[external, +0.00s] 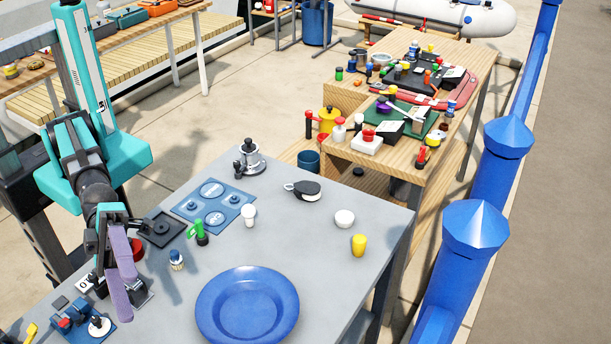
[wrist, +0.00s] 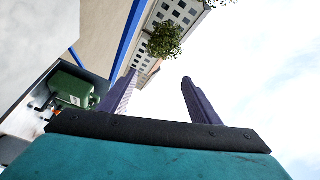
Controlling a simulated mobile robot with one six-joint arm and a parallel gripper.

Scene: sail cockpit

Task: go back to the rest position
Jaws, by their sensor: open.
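My gripper (external: 132,300) hangs at the left of the external view, its purple fingers pointing down in front of the left part of the grey table (external: 330,236). In the wrist view its two fingers (wrist: 160,80) stand well apart, with nothing between them. The gripper is open and empty. My teal arm rises from it to the top left. The fingers hide part of the table's left side, and I cannot tell their exact height above it.
Beside the fingers are a dark square plate (external: 161,228) and a blue control block (external: 76,320). Wooden benches stand behind.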

